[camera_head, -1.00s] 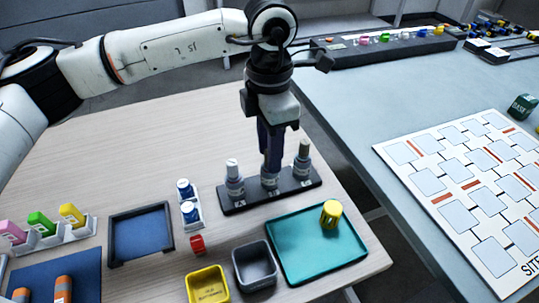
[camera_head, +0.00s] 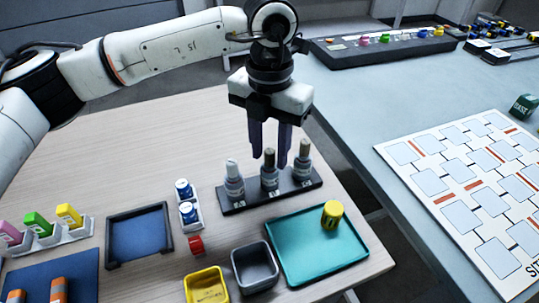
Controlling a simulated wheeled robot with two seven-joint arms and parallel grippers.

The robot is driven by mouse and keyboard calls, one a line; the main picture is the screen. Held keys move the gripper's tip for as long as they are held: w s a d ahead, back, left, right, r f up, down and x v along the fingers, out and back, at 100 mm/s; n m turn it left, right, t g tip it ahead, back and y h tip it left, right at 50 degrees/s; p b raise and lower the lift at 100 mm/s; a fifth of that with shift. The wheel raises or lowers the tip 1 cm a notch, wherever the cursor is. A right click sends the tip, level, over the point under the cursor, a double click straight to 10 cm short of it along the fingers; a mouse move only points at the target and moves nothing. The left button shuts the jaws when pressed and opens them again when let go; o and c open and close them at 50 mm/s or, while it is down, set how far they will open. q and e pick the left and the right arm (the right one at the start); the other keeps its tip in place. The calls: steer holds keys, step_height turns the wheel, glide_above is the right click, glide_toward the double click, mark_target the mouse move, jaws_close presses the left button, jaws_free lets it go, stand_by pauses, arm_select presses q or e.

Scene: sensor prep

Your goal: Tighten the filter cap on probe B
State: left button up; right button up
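Three grey probes stand upright in a dark rack: probe A (camera_head: 234,184) at the left, probe B (camera_head: 270,179) in the middle and probe C (camera_head: 303,168) at the right. Probe B has a dark filter cap (camera_head: 269,157) on top; how tightly it sits cannot be seen. My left gripper (camera_head: 270,161) points down over probe B. Its two dark fingers are apart, one to each side of the cap in the picture, with a visible gap between them. Whether either finger touches the cap is unclear. My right gripper is out of view.
In front of the rack (camera_head: 232,208) are a teal tray (camera_head: 290,270) with a yellow cylinder (camera_head: 332,215), a grey bin (camera_head: 254,268) and a yellow bin (camera_head: 207,288). White-and-blue bottles (camera_head: 187,210) stand left of the rack. The wooden table behind it is clear.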

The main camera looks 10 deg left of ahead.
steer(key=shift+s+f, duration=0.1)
arm_select(q)
steer(key=c, duration=0.7)
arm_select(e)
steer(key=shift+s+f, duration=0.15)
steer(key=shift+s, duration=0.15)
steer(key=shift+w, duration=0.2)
